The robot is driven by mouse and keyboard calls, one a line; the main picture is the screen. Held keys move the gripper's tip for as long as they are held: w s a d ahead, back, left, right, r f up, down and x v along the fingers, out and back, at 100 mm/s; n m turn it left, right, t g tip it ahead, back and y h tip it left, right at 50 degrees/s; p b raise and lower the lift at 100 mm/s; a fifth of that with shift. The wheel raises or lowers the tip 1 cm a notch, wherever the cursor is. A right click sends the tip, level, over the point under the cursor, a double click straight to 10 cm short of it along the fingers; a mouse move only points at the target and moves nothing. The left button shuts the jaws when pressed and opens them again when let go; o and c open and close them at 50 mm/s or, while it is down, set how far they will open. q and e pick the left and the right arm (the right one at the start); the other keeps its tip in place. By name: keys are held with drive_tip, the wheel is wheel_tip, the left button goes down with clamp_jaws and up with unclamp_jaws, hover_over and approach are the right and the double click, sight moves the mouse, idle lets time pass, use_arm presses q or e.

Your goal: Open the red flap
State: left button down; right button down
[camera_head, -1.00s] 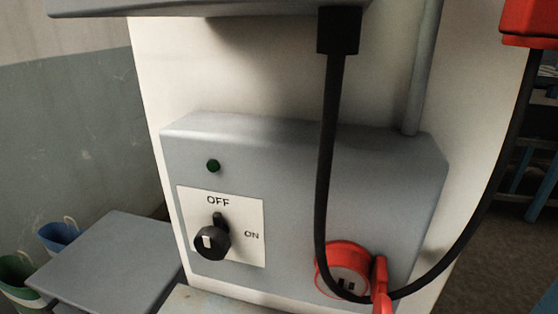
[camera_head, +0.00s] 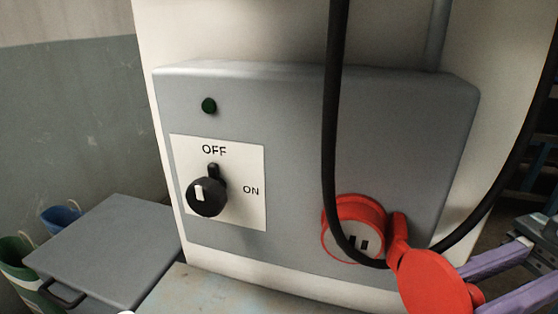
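The red flap (camera_head: 437,284) stands swung out to the right of its round red socket (camera_head: 355,212). The socket's face with dark slots shows, partly crossed by a black cable. My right gripper (camera_head: 474,290) comes in at the lower right edge. Its two purple fingers are spread apart, with the flap's small end tab near the gap between the fingertips. I cannot tell whether a finger touches the flap. My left gripper is not in view.
The black cable (camera_head: 332,110) loops down in front of the socket and rises to the right. A grey bin lid (camera_head: 115,245) lies at lower left.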

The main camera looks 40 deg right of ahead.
idle(0.4)
drive_tip(key=c, duration=0.7)
unclamp_jaws()
